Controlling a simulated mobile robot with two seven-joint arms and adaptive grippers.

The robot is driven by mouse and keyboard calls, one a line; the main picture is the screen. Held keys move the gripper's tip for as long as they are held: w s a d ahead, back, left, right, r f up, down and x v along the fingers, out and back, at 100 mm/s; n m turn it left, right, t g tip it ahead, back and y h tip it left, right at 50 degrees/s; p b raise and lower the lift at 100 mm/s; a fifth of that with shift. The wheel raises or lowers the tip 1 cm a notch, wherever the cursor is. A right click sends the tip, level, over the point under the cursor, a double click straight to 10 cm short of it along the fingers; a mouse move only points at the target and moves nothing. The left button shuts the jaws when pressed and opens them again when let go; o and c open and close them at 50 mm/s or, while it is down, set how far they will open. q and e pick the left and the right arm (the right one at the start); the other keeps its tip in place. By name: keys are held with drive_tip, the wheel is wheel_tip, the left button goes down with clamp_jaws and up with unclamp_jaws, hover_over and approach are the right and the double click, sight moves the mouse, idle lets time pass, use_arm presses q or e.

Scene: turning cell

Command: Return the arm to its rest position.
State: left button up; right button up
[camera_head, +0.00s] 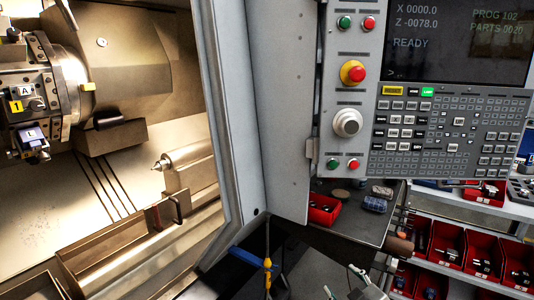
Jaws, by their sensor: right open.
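My right gripper (343,281) shows at the bottom edge, right of centre. Its two fingertips are apart, with nothing visible between them, and much of it is cut off by the frame. It is below the control panel (450,130) and in front of the dark shelf, apart from the lathe opening. My left gripper is not in view.
The open lathe at left shows its tool turret (40,95) and tailstock centre (180,158). The grey door frame (285,120) stands between lathe and panel. A red bin (322,210) sits on a dark shelf (352,228). Several red bins (447,245) stand at lower right.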

drive_tip(key=s+d+f+m+g, duration=0.2)
drive_tip(key=s+f+m+g, duration=0.1)
drive_tip(key=s+f, duration=2.2)
drive_tip(key=shift+s+f+m, duration=0.15)
drive_tip(key=shift+s+m, duration=0.55)
drive_tip(key=shift+s, duration=0.25)
drive_tip(key=shift+w+a, duration=0.1)
drive_tip(key=shift+a, duration=0.05)
